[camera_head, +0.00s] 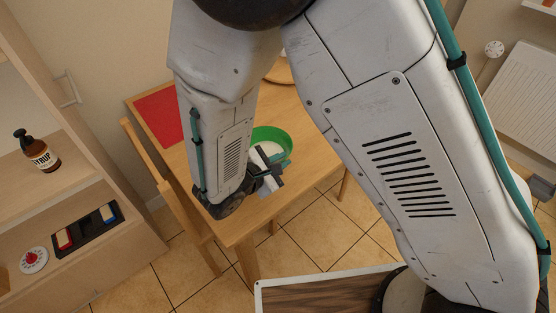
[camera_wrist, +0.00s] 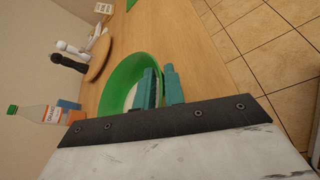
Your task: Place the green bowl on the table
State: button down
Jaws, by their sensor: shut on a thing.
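The green bowl (camera_head: 285,138) is near the front right edge of the wooden table (camera_head: 238,222) in the head view, with a pale inside. It also shows in the wrist view (camera_wrist: 114,82), with its rim running between the teal fingers. My gripper (camera_wrist: 160,86) is shut on the rim at the bowl's near side; it shows in the head view too (camera_head: 267,170), partly hidden behind my arm. The bowl is over the tabletop, but I cannot tell whether its base touches the wood. The fingers hide part of the bowl.
A red mat (camera_head: 158,115) lies on the table's far left. A chair (camera_head: 168,196) stands at its left side. The wrist view shows a round wooden board (camera_wrist: 98,62), dark and white mills, and a bottle (camera_wrist: 36,114) beyond the bowl. Bare wood surrounds the bowl's right side.

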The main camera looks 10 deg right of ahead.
jog(key=shift+w+a, duration=0.15)
jog(key=shift+w, duration=0.25)
jog(key=shift+w+f, duration=0.15)
jog(key=shift+f, duration=1.65)
jog(key=c, duration=1.5)
grip_release()
jog(key=shift+f, duration=0.1)
